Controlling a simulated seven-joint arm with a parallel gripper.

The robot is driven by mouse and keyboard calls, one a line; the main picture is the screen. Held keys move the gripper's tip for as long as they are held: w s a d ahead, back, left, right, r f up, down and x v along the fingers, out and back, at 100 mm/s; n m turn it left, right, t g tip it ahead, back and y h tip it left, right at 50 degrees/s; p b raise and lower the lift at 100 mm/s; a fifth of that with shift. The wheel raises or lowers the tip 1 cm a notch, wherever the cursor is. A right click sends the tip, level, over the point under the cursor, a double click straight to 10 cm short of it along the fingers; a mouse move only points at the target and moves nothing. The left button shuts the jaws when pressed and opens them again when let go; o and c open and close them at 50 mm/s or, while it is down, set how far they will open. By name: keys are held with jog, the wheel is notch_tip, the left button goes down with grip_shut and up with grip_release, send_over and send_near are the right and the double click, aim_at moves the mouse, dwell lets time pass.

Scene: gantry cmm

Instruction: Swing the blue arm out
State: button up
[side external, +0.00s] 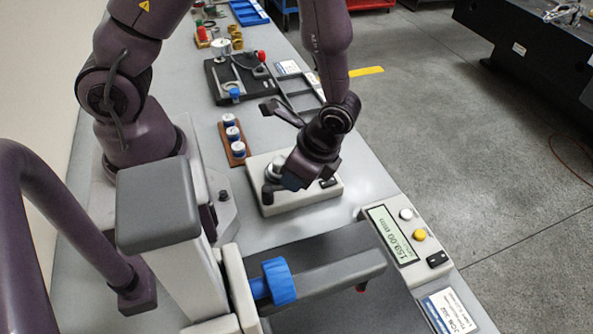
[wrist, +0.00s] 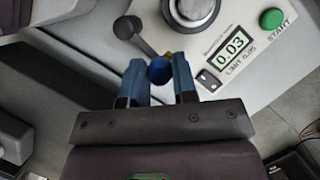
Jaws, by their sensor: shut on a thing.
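The arm is a dark grey lever (wrist: 146,45) with a round blue end (wrist: 160,70), seen in the wrist view. Its other end meets a dark round pivot (wrist: 127,27) at the edge of a white instrument box (wrist: 262,55). My gripper (wrist: 160,82) has its two blue fingers on either side of the blue end, shut on it. In the side view my gripper (side external: 290,182) is low over the same white box (side external: 312,197). It hides the blue end there.
The box carries a round grey stage (wrist: 194,10), a 0.03 display (wrist: 233,47) and a green START button (wrist: 271,18). A small rack (side external: 233,145) of white pieces stands behind it. A readout box (side external: 405,235) and a grey column with a blue knob (side external: 279,281) are nearer.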

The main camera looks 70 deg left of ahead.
jog(key=o, duration=0.6)
jog(key=shift+r, duration=0.1)
jog(key=v, duration=1.3)
jog(key=s+a+r+n+t+h, duration=0.1)
jog(key=s+a+r+n+t, duration=0.2)
jog(key=r, duration=0.5)
jog(key=s+a+r+n+t+h, duration=0.2)
jog(key=s+a+r+n+t, duration=0.2)
jog(key=r+n+t, duration=0.1)
notch_tip(320, 180, up, 3)
jog(key=shift+a+f+n+t, duration=0.1)
jog(key=shift+a+n+t, duration=0.3)
jog(key=shift+n, duration=0.2)
